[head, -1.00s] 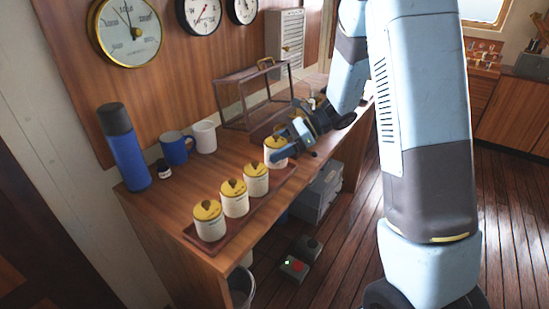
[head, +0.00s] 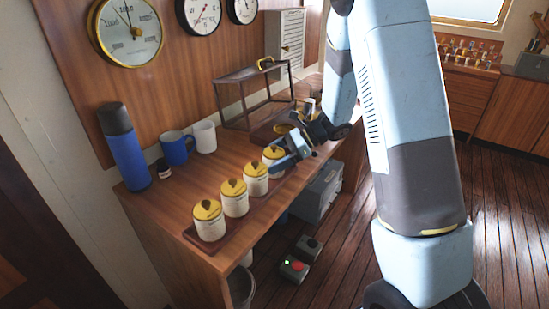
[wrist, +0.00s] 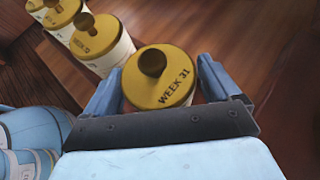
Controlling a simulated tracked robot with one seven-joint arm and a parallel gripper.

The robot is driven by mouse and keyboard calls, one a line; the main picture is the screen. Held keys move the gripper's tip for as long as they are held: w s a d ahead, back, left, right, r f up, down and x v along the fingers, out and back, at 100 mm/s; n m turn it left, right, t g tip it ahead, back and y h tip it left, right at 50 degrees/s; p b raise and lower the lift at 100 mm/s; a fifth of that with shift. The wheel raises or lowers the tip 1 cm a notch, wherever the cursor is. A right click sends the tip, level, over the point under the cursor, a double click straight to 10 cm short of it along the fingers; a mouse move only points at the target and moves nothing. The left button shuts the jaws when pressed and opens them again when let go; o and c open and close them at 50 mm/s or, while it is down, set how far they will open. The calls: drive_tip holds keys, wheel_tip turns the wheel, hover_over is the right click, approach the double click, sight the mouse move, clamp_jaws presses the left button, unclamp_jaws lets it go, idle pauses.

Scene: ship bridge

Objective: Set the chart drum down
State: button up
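The chart drum (wrist: 160,80) is a cream cylinder with a yellow lid and dark knob, marked WEEK 31. It stands upright at the far end of a row of similar drums, level with them in the head view (head: 273,157). My gripper (wrist: 160,75) has one finger on each side of it and looks shut on it, though a thin gap may show by the right finger. The long red-brown tray (head: 190,236) lies under the row. The drum's base and its contact with the tray are hidden.
Three more yellow-lidded drums (head: 235,197) stand close beside it. A frame-like case (head: 222,103) stands behind on the desk (head: 160,215). A blue flask (head: 124,150), blue mug (head: 177,148) and white mug (head: 204,137) stand at the back left.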

drive_tip(key=shift+o, duration=0.8)
drive_tip(key=shift+d+r, duration=0.15)
drive_tip(key=v, duration=1.2)
drive_tip(key=s+d+r+n+t+h, duration=0.3)
drive_tip(key=s+r+n+h, duration=0.3)
drive_tip(key=s, duration=0.7)
drive_tip(key=s+d+r+n+t+h, duration=0.4)
drive_tip(key=s+r+n, duration=0.6)
drive_tip(key=s, duration=0.3)
drive_tip(key=shift+s+d+r+n+h, duration=0.3)
drive_tip(key=shift+s+d+r+h, duration=0.15)
drive_tip(key=shift+h, duration=0.65)
drive_tip(key=shift+c, duration=0.2)
